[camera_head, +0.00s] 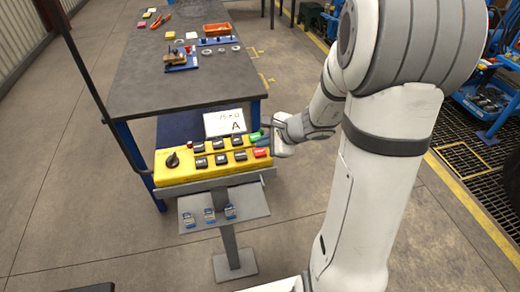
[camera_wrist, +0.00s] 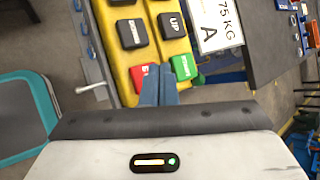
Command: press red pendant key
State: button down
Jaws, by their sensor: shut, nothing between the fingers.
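The yellow pendant box (camera_head: 165,180) rests on a grey stand, with a black rotary knob (camera_head: 172,160) at its left and two rows of keys. The red key (camera_head: 261,153) is at the right end of the near row. The green key (camera_head: 255,138) is at the right end of the far row. My gripper (camera_head: 264,141) is at the right end of the box, close to both keys. In the wrist view the shut blue fingertips (camera_wrist: 159,84) lie between the red key (camera_wrist: 142,76) and the green key (camera_wrist: 184,67). The fingers partly cover the red key. Contact cannot be told.
A white card (camera_head: 224,122) marked A stands behind the box. A shelf (camera_head: 245,207) with several blue padlock-like items sits below it. A dark workbench (camera_head: 185,85) with small parts stands behind. Open floor lies to the left.

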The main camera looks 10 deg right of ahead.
aim_at(263, 153)
jog(key=shift+r+p, duration=1.85)
jog(key=shift+r, duration=0.65)
